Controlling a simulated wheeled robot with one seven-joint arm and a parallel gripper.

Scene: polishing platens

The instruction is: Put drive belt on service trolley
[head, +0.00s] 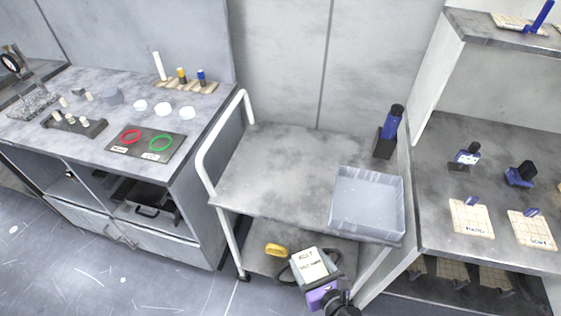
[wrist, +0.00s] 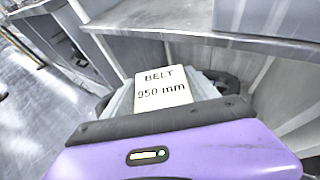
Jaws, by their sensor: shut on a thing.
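The drive belt (head: 284,273) is a dark loop with a pale card reading "BELT 950 mm" (wrist: 163,87). It is at the bottom centre of the head view, in front of the trolley's near edge. My purple gripper (head: 318,284) is shut on the belt; the fingertips are mostly hidden. In the wrist view the belt's dark ends (wrist: 228,82) show on both sides of the card. The service trolley (head: 275,165) is a grey two-shelf cart with a white handle at its left. The belt appears apart from its top shelf.
On the trolley top, a clear bin (head: 367,203) stands front right and a blue bottle in a dark holder (head: 389,135) back right; the left and middle are bare. A yellow object (head: 276,249) lies on the lower shelf. A workbench (head: 205,110) stands left, shelving (head: 480,255) right.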

